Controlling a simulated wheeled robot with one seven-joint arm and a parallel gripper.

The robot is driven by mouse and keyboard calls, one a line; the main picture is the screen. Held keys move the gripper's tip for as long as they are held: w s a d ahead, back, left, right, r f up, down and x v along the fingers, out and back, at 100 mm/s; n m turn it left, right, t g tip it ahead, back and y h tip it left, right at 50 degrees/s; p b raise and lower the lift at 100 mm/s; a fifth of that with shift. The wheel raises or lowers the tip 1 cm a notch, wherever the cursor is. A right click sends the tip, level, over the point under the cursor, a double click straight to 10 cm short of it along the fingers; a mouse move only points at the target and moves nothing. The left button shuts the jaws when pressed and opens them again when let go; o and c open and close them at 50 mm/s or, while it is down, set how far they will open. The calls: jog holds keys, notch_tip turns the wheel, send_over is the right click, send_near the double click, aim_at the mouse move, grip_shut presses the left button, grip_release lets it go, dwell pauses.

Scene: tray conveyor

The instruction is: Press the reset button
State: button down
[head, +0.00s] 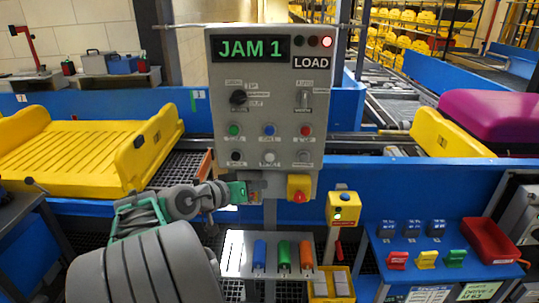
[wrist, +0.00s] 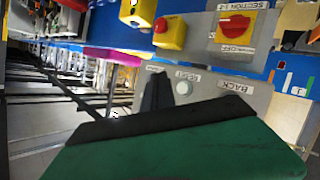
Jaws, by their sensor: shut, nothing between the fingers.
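The reset button (wrist: 183,88) is a small pale round button on a grey box, with a RESET label beside it, upside down in the wrist view. My gripper (wrist: 156,92) is shut and empty, its dark tip beside the button in that view. Whether it touches the button cannot be told. In the head view my gripper (head: 257,188) is at the lower left of the grey control panel (head: 222,110), below its rows of buttons. The small labels there are too blurred to read surely. The panel's display reads JAM 1.
A yellow box with a red knob (head: 299,190) is close to the right of my gripper. Coloured handles (head: 283,253) hang below. A yellow tray (head: 80,155) is at the left.

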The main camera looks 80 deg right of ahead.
aim_at(270, 157)
jog(key=shift+s+d+r+g, duration=0.1)
jog(key=shift+s+r+g, duration=0.2)
jog(key=shift+s, duration=0.2)
jog(key=shift+s+d+r+g, duration=0.1)
jog(key=shift+s+r+g, duration=0.15)
jog(key=shift+s, duration=0.2)
jog(key=w+d+p, duration=0.1)
jog(key=w+d, duration=0.1)
jog(key=d, duration=0.6)
jog(key=shift+d, duration=0.3)
dwell(1.2)
jog(key=shift+w+d, duration=0.15)
jog(key=shift+d, duration=0.25)
